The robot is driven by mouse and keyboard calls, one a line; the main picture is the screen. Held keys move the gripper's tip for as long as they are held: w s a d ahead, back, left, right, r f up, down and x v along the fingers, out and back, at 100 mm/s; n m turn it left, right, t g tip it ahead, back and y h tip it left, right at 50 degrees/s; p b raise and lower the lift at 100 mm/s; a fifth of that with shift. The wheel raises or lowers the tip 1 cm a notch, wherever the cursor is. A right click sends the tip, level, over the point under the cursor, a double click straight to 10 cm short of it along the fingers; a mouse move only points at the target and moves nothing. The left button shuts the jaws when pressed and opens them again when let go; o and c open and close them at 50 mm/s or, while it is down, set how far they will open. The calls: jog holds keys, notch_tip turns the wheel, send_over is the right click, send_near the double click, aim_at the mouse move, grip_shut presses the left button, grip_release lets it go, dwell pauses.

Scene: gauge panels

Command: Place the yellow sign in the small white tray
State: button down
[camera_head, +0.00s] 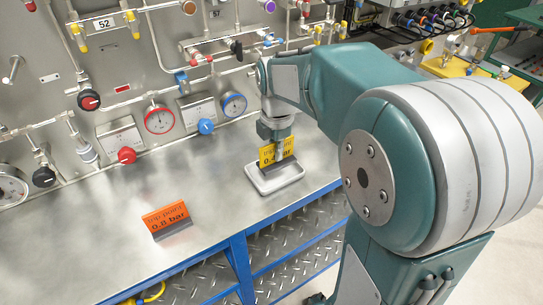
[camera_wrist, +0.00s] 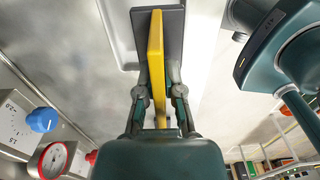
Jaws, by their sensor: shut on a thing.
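The yellow sign (camera_head: 268,158) with black lettering is upright on a dark grey base. My gripper (camera_head: 280,146) is shut on the sign from above. In the wrist view, the sign (camera_wrist: 156,50) is seen edge-on between the two fingers of my gripper (camera_wrist: 159,92). The small white tray (camera_head: 262,191) lies on the metal bench top, directly below the sign in the head view. In the wrist view, part of the tray rim (camera_wrist: 119,35) shows to the left of the grey base. I cannot tell whether the base touches the tray floor.
An orange sign (camera_head: 167,218) stands on the bench to the left of the tray. The gauge panel behind carries a red gauge (camera_head: 159,119), a blue gauge (camera_head: 234,105), pipes and knobs. The bench's blue front edge (camera_head: 290,209) is close to the tray. The bench between the signs is clear.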

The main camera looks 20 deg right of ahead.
aim_at(274, 162)
jog(key=shift+w+d+f, duration=0.1)
jog(key=shift+w+f, duration=0.75)
jog(key=shift+f, duration=1.8)
jog(key=c, duration=0.8)
grip_release()
jog(key=shift+f, duration=0.1)
jog(key=shift+o, duration=0.2)
